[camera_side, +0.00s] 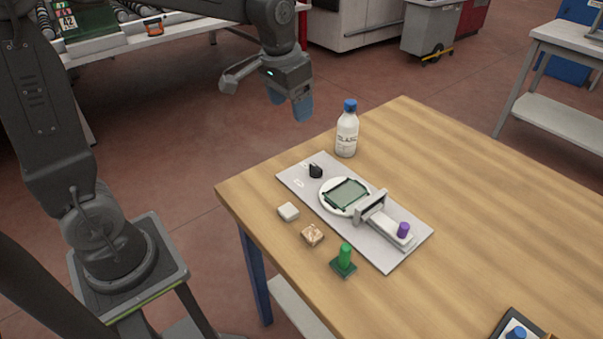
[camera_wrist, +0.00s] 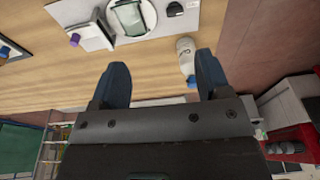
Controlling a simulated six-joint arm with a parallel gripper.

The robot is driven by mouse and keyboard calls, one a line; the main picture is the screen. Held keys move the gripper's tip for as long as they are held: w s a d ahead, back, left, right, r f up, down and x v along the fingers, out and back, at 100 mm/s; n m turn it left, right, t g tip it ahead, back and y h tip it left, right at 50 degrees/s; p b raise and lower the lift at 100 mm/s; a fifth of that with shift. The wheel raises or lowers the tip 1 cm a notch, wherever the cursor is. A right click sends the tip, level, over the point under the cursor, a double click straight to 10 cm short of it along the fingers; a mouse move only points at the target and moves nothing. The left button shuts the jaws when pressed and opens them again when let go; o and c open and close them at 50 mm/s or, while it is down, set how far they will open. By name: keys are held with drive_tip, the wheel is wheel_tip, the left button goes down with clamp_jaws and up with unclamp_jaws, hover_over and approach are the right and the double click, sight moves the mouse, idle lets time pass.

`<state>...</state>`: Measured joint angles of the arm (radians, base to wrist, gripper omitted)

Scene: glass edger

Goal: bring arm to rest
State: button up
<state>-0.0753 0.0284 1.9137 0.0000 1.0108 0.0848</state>
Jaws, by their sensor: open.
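My gripper (camera_side: 289,106) hangs in the air off the far left edge of the wooden table (camera_side: 480,210) in the side view, apart from everything on it. In the wrist view my gripper (camera_wrist: 160,78) shows two dark blue fingers spread wide with nothing between them. The glass edger's grey base plate (camera_side: 395,255) lies on the table. Its round white disc (camera_side: 328,205) carries a greenish glass pane (camera_side: 346,194). The wrist view also shows the pane (camera_wrist: 129,18) at the top.
A white bottle (camera_side: 347,135) with a blue cap stands behind the plate. A white block (camera_side: 288,211), a brown block (camera_side: 312,235) and a green-handled piece (camera_side: 344,260) sit at the table's front. A dark tray (camera_side: 503,323) is at lower right. The table's right side is clear.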

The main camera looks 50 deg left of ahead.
drive_tip(key=s+d+r+t, duration=0.1)
drive_tip(key=s+d+t, duration=0.2)
drive_tip(key=s, duration=1.4)
drive_tip(key=shift+s, duration=0.4)
